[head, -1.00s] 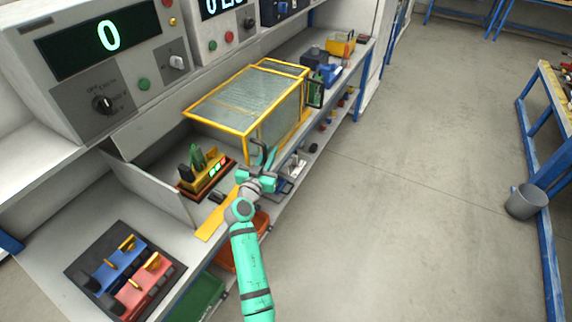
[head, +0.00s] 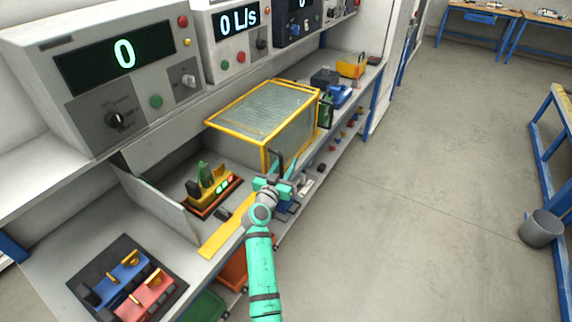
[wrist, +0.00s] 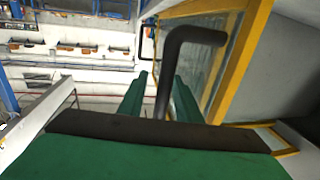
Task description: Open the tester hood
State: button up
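The tester hood (head: 217,127) is a box with a yellow frame and clear, greyish panels, standing on the bench. Its near end faces my gripper. A dark bent handle (head: 279,156) shows at that end. In the wrist view the handle (wrist: 165,80) rises between the two green fingers of my gripper (wrist: 161,78), nearer the right finger, with a gap visible on the left. My gripper (head: 275,178) looks open around the handle; contact cannot be told. The hood's yellow frame (wrist: 228,62) fills the right of the wrist view.
A yellow and green device (head: 210,187) with red lights sits on the bench nearer than the hood, beside an upright grey panel (head: 165,212). A yellow strip (head: 226,228) runs along the bench edge. Blue and yellow tools (head: 340,95) lie beyond the hood.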

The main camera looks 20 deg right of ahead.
jog(key=shift+a, duration=0.15)
jog(key=v, duration=1)
jog(key=shift+s+a, duration=0.25)
